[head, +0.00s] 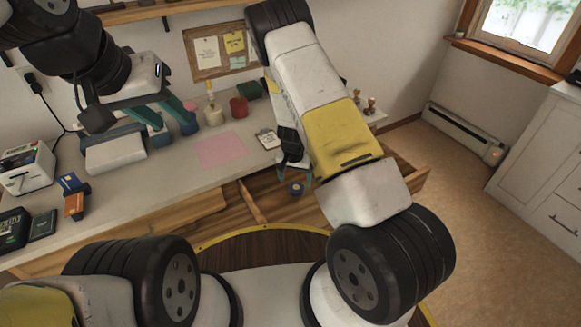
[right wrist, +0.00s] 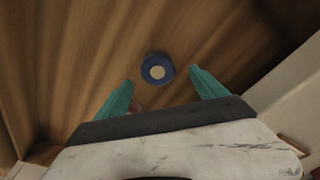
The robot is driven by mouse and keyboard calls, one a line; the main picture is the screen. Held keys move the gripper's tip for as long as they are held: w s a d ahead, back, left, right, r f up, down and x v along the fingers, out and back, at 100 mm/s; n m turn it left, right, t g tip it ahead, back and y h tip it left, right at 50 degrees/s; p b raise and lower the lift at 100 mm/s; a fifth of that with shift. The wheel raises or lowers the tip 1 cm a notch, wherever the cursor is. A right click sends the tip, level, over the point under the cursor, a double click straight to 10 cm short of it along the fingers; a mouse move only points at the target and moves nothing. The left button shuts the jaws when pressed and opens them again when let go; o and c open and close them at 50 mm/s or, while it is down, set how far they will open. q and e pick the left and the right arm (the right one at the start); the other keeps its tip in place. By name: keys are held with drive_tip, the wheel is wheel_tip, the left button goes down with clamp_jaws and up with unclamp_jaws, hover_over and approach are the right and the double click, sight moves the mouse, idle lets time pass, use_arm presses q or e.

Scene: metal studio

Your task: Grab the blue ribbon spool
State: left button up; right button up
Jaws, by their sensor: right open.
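The blue ribbon spool (head: 295,187) lies in the open wooden drawer under the worktop. In the right wrist view it is a blue ring with a pale centre (right wrist: 157,69), on the drawer's wooden bottom. My right gripper (head: 293,163) is above the drawer, close to the spool, with its fingers partly hidden by my arm in the head view. In the right wrist view its teal fingers (right wrist: 160,77) are apart, with the spool between and just beyond the tips, not gripped. My left gripper (head: 174,128) is over the worktop at the left, its teal fingers apart and empty.
A wooden divider (head: 251,202) crosses the drawer left of the spool. A small pinkish thing (right wrist: 135,107) shows partly beside the left finger. The worktop holds a pink sheet (head: 220,150), a red cup (head: 238,107) and a white device (head: 26,168).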

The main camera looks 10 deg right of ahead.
sight(296, 187)
drive_tip(key=f, duration=0.4)
drive_tip(key=shift+w+d, duration=0.15)
drive_tip(key=shift+d, duration=0.15)
drive_tip(key=c, duration=1.4)
